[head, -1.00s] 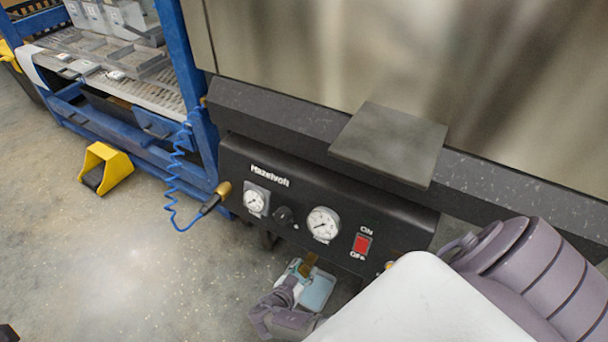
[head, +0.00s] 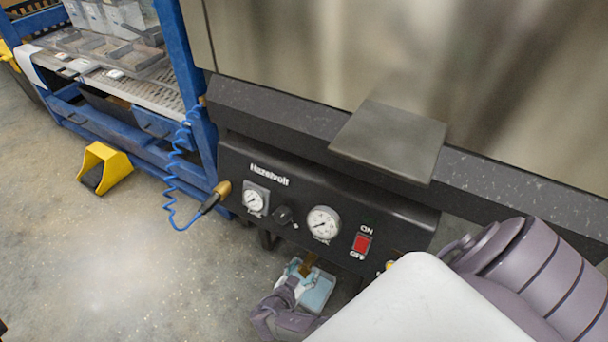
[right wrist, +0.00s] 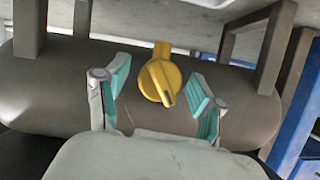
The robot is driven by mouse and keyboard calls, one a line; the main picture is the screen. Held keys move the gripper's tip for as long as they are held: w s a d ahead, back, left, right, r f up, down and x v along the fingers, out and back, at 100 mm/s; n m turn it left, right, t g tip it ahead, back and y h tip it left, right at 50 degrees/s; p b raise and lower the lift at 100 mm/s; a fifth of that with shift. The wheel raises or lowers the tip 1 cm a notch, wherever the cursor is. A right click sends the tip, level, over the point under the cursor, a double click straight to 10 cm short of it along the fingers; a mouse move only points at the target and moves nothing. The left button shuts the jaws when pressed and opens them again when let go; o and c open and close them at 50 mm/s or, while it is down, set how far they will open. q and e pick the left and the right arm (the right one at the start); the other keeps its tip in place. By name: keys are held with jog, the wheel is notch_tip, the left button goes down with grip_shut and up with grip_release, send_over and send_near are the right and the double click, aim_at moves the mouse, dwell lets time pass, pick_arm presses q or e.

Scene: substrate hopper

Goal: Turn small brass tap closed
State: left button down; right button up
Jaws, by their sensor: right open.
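The small brass tap (right wrist: 160,78) shows yellow in the right wrist view, fixed to the side of a brown-grey cylindrical tank (right wrist: 55,88). Its pointer-like lever slants down to the right. My right gripper (right wrist: 159,92) is open, with one teal-padded finger on each side of the tap and a visible gap at both. In the head view the brass piece (head: 309,261) shows just below the black panel, and my right gripper (head: 308,280) reaches up to it from below. My left gripper is not in view.
The black control panel (head: 330,250) with gauges and a red switch (head: 362,243) overhangs the tap. Grey legs (right wrist: 262,50) flank the tank. A blue coiled hose (head: 170,195) hangs at the panel's left. A yellow pedal guard (head: 105,165) stands on the otherwise clear floor.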

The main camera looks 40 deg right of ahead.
jog(key=v, duration=1.2)
